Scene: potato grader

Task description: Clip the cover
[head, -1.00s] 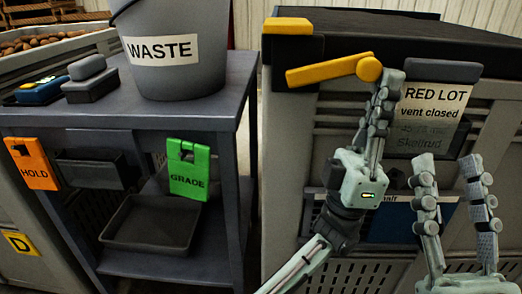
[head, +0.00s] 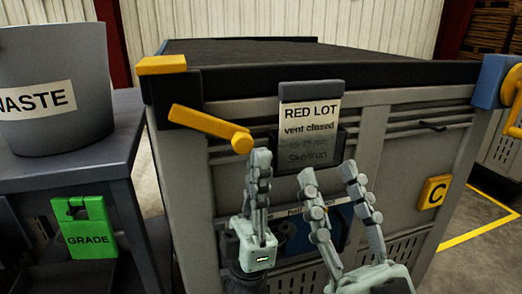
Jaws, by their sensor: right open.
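The black cover (head: 300,56) lies over the top of the grey crate (head: 385,160). At its front left corner is a clip with a yellow top (head: 162,65) and black body. Its yellow lever (head: 205,123) slopes down to the right and ends in a round knob (head: 242,143). My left gripper (head: 258,156) is upright, its fingertips just below and right of the knob; whether they touch it is unclear. Its fingers overlap from this angle. My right gripper (head: 328,172) is open and empty in front of the crate, below the RED LOT card (head: 310,120).
A blue and yellow fitting (head: 491,82) is at the crate's right corner, cut by the picture edge. A yellow C plate (head: 433,193) is on the crate front. The WASTE bucket (head: 60,130) and green GRADE tag (head: 85,232) are at left.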

